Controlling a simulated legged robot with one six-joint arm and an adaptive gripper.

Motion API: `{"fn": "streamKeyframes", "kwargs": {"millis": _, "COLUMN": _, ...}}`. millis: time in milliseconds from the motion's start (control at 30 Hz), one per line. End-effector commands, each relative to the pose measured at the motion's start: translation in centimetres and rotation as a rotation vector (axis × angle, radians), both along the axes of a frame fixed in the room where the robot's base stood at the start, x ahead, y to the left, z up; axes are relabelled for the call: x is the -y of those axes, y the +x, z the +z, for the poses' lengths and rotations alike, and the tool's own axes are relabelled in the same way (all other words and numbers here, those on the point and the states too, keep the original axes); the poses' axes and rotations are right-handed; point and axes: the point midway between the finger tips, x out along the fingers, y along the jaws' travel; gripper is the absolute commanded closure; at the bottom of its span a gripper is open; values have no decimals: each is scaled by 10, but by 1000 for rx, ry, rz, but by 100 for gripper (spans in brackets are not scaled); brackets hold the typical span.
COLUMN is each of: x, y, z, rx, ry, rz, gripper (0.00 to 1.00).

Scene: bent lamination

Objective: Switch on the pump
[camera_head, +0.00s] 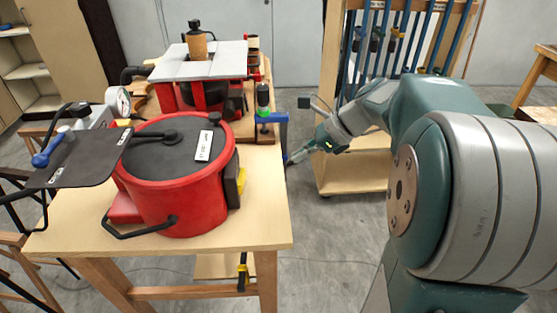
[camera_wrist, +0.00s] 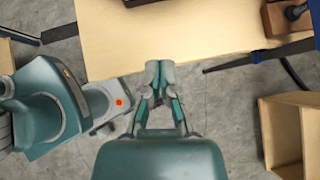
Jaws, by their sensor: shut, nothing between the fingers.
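A grey unit (camera_head: 95,117) with a round white dial stands at the left of the wooden table, partly hidden by a black plate. It may be the pump; I cannot make out its switch. A red round vessel (camera_head: 180,198) with a black lid stands in front of it. My gripper (camera_head: 291,160) is off the table's right edge, well apart from the grey unit. In the wrist view my gripper (camera_wrist: 160,75) is shut and empty, its fingertips close to the table edge. The grey unit is out of the wrist view.
The table (camera_head: 262,215) also bears a red machine with a grey top (camera_head: 203,65). A blue clamp (camera_head: 272,118) sticks out at its right edge near my gripper; it also shows in the wrist view (camera_wrist: 275,52). A wooden rack (camera_head: 345,172) stands to the right.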

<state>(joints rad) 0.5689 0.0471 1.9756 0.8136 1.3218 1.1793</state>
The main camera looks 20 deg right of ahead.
Motion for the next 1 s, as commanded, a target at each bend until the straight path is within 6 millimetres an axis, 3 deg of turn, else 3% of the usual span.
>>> {"fn": "streamKeyframes", "kwargs": {"millis": 467, "x": -57, "y": 28, "z": -64, "rx": -3, "ry": 0, "rz": 4, "gripper": 100}}
{"fn": "streamKeyframes", "kwargs": {"millis": 700, "x": -86, "y": 43, "z": -62, "rx": 1, "ry": -2, "rz": 4, "gripper": 100}}
{"fn": "streamKeyframes", "kwargs": {"millis": 1000, "x": -90, "y": 46, "z": -61, "rx": 0, "ry": -1, "rz": 1, "gripper": 100}}
